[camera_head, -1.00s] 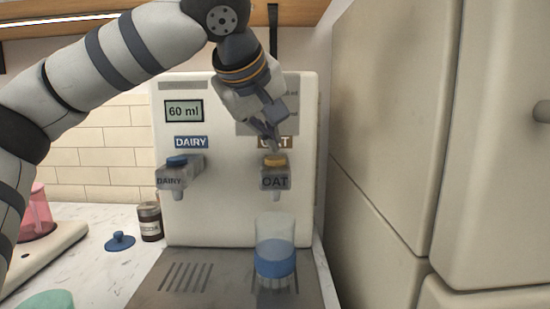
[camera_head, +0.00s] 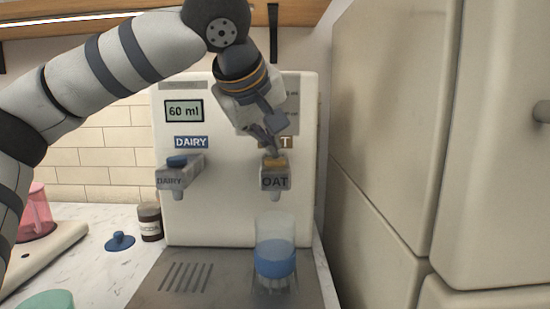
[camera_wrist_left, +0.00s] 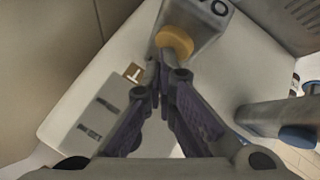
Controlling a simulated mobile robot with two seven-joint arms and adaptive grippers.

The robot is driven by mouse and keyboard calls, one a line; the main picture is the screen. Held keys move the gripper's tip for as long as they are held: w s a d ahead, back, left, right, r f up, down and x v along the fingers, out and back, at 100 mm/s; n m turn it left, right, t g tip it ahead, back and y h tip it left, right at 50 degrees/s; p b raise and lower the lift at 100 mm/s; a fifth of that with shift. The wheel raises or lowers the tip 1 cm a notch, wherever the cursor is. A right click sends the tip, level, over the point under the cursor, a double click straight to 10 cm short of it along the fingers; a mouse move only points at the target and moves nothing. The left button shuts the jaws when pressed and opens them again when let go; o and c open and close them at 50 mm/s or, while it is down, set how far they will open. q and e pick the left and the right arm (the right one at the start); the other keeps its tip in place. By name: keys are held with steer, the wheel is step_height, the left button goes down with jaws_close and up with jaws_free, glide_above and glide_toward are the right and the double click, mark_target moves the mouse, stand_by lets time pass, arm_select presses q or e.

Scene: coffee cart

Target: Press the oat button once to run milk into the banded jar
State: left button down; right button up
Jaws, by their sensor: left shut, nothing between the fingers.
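The oat button (camera_head: 275,161) is a yellow-orange cap on top of the grey OAT spout (camera_head: 275,180). My left gripper (camera_head: 271,153) is shut and empty, its fingertips pointing down right at the button. In the left wrist view the fingertips (camera_wrist_left: 164,66) are close beside the yellow button (camera_wrist_left: 175,41); I cannot tell whether they touch it or whether it is pressed down. The banded jar (camera_head: 275,230), clear with a wide blue band, stands upright under the OAT spout on the drip tray (camera_head: 220,290). No milk stream shows. My right gripper is not in view.
The dispenser's display (camera_head: 184,111) reads 60 ml. A DAIRY spout (camera_head: 178,178) with a blue button (camera_head: 177,161) is to the left. A dark-labelled jar (camera_head: 150,222) and a blue lid (camera_head: 120,240) are on the counter. Tall beige cabinets (camera_head: 390,130) close off the right.

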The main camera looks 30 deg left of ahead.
mark_target(270, 159)
arm_select(q)
steer(key=shift+f, duration=0.25)
stand_by(0.4)
steer(key=shift+r, duration=0.95)
steer(key=shift+r, duration=2.55)
steer(key=shift+f, duration=0.1)
